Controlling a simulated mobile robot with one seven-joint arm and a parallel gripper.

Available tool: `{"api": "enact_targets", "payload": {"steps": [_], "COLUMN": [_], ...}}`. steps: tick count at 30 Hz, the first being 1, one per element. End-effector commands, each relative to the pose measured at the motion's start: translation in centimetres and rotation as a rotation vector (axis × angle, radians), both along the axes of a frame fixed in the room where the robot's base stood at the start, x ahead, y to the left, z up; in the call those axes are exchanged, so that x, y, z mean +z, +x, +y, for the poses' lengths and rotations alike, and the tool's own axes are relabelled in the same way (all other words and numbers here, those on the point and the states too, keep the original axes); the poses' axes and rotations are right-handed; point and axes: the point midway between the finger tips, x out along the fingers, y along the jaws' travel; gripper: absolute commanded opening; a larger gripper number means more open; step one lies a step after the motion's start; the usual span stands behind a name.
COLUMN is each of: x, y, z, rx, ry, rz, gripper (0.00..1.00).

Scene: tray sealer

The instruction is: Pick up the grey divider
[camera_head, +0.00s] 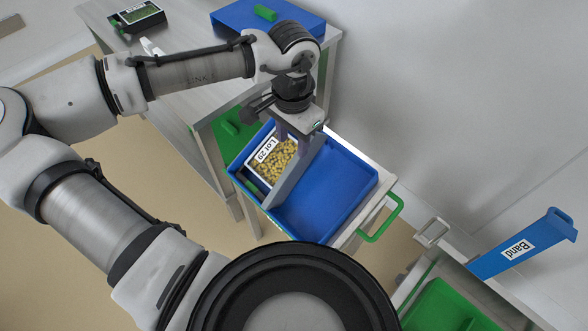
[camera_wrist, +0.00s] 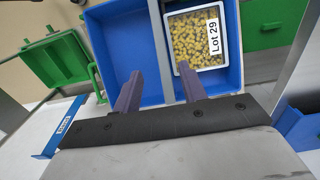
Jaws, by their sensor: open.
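The grey divider (camera_head: 298,178) stands upright across the inside of a blue crate (camera_head: 358,201), parting it into two compartments. It also shows in the wrist view (camera_wrist: 161,45), running lengthwise between my two fingers. My gripper (camera_head: 293,142) is open over the far end of the divider, with one finger on each side. In the wrist view my gripper (camera_wrist: 160,88) shows a gap between each finger and the divider. How deep the fingertips reach is hard to tell.
A tray labelled "Lot 29" (camera_head: 263,151) with yellow pieces fills one compartment; the other is empty. A green handle (camera_head: 381,222) sticks out beside the crate. A blue "Band" holder (camera_head: 530,243) and green bin (camera_head: 440,308) stand at right. A table with a blue box (camera_head: 235,18) is behind.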

Motion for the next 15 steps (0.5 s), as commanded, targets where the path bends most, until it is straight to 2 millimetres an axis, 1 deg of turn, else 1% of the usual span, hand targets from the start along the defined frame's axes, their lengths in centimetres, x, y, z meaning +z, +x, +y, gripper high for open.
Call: {"api": "enact_targets", "payload": {"steps": [1, 3, 6, 11, 15], "x": [-1.0, -2.1, -3.1, -4.0, -5.9], "y": [-0.1, 0.0, 0.0, 0.1, 0.4], "z": [0.0, 0.0, 0.0, 0.0, -0.1], "rx": [-0.002, -0.002, -0.002, -0.003, -0.004], "ry": [0.001, 0.001, 0.001, 0.001, 0.001], "rz": [0.001, 0.0, -0.001, -0.002, -0.002], "gripper": [0.42, 0.42, 0.42, 0.42, 0.42]}}
